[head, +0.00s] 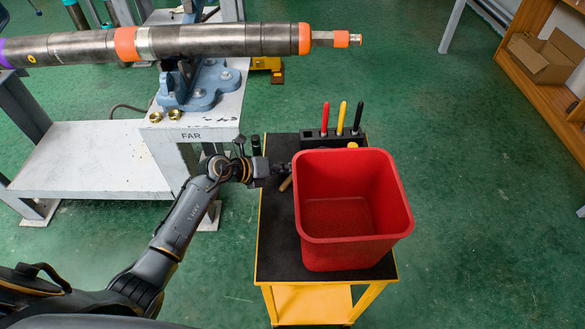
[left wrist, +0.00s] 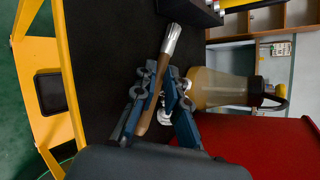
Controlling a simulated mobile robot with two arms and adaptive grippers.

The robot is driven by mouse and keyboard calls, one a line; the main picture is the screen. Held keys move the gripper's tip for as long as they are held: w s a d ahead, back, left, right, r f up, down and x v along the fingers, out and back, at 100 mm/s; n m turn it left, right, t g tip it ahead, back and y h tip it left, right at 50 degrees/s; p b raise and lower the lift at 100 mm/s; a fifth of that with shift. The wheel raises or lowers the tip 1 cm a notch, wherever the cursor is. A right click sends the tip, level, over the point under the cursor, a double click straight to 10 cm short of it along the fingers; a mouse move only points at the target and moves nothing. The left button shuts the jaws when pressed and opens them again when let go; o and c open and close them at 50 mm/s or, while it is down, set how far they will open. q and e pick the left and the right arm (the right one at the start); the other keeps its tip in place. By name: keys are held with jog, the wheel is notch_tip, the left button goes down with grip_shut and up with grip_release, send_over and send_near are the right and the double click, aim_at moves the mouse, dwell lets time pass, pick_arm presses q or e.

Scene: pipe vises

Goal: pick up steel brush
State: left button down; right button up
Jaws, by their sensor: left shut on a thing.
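The steel brush (left wrist: 158,90) has a wooden handle and a pale, silvery bristle end. In the left wrist view it lies between the fingers of my left gripper (left wrist: 160,90), which is shut on the handle. The bristle end points away from the gripper. In the head view my left gripper (head: 282,168) is over the left side of the cart, just left of the red bin. Only a bit of the tan handle (head: 286,184) shows there. I cannot tell whether the brush touches the cart top. My right gripper is not in view.
The red bin (head: 352,245) stands on the black-topped yellow cart (head: 275,245). Behind it is a black holder (head: 312,140) with red, yellow and black pens. A bottle of amber liquid (left wrist: 220,88) stands near the brush. A vise bench (head: 95,160) with a long pipe (head: 210,40) is at left.

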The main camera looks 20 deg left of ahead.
pick_arm(q)
notch_tip(320, 180, up, 9)
jog(key=p, duration=0.1)
jog(key=shift+r, duration=0.15)
jog(key=c, duration=2)
grip_release()
jog(key=shift+a, duration=0.1)
jog(key=shift+c, duration=0.2)
jog(key=o, duration=1.6)
